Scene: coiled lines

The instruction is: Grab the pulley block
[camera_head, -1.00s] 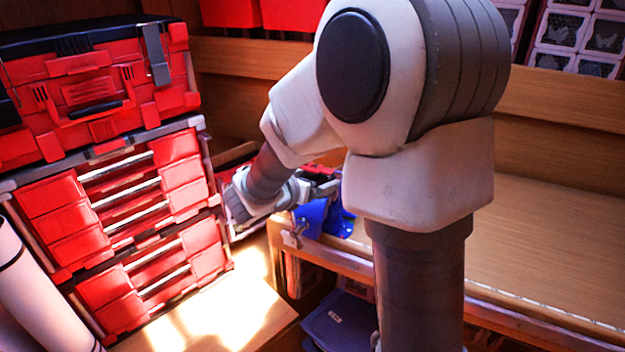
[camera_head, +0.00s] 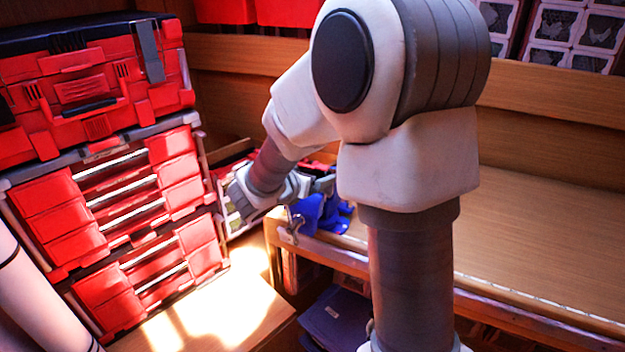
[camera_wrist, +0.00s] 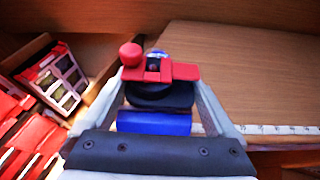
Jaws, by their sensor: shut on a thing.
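The pulley block shows in the wrist view as a red piece (camera_wrist: 158,71) with a round red knob at its left and dark rounded parts (camera_wrist: 160,96) below it. My gripper (camera_wrist: 160,80) has its two fingers on either side of it, shut on it. A blue piece (camera_wrist: 153,123) lies between the fingers nearer the palm; I cannot tell whether it belongs to the block. In the head view my gripper (camera_head: 322,186) is low over the bench's left end, above a blue thing (camera_head: 322,214). The block is mostly hidden there.
A stack of red toolboxes (camera_head: 110,190) stands at the left. The wooden bench (camera_head: 540,240) is bare to the right. A metal clamp-like fitting (camera_head: 296,222) sits on its near left corner. An open case (camera_wrist: 55,80) lies left of the gripper.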

